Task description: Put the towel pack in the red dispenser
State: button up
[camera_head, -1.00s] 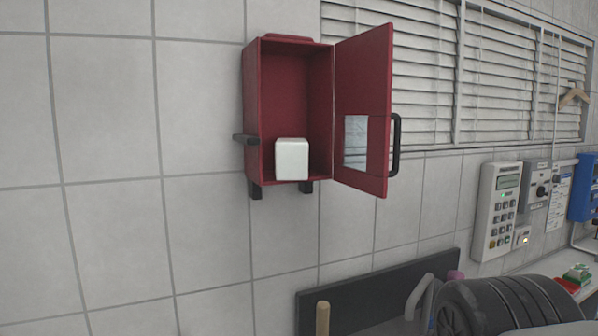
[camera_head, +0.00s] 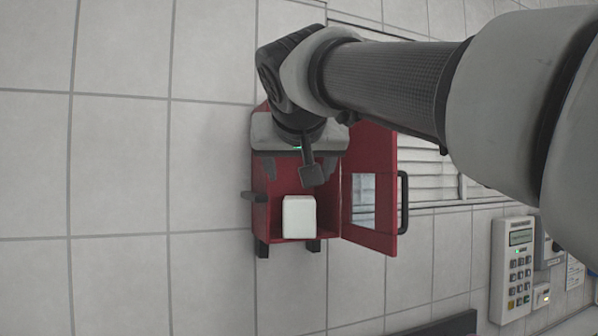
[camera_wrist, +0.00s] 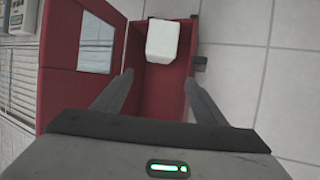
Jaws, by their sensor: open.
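The towel pack (camera_head: 299,216), a white block with rounded edges, stands on the floor of the red dispenser (camera_head: 262,214) on the wall. The dispenser's door is open to the right in the head view. My gripper (camera_head: 298,174) is in front of the dispenser's upper part, above the pack, and hides that part. In the wrist view my gripper (camera_wrist: 159,78) has its two fingers spread wide with nothing between them. The pack (camera_wrist: 163,40) lies beyond the fingertips, apart from them, inside the dispenser (camera_wrist: 158,92).
The open door (camera_head: 380,225) with its window and black handle (camera_head: 403,202) stands close to the right of my gripper. Window blinds (camera_head: 425,180) are behind my arm. A keypad box (camera_head: 513,270) is on the wall at lower right. The tiled wall on the left is clear.

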aim_at(300, 199)
jog(key=p+x, duration=0.3)
jog(key=x, duration=1.3)
jog(key=shift+w+f, duration=0.25)
jog(key=shift+w, duration=0.05)
jog(key=c, duration=0.9)
jog(key=shift+s+d+r, duration=0.1)
jog(key=shift+s, duration=0.15)
jog(key=shift+s+d+r+b, duration=0.15)
jog(key=shift+s+b, duration=0.15)
jog(key=shift+r, duration=0.1)
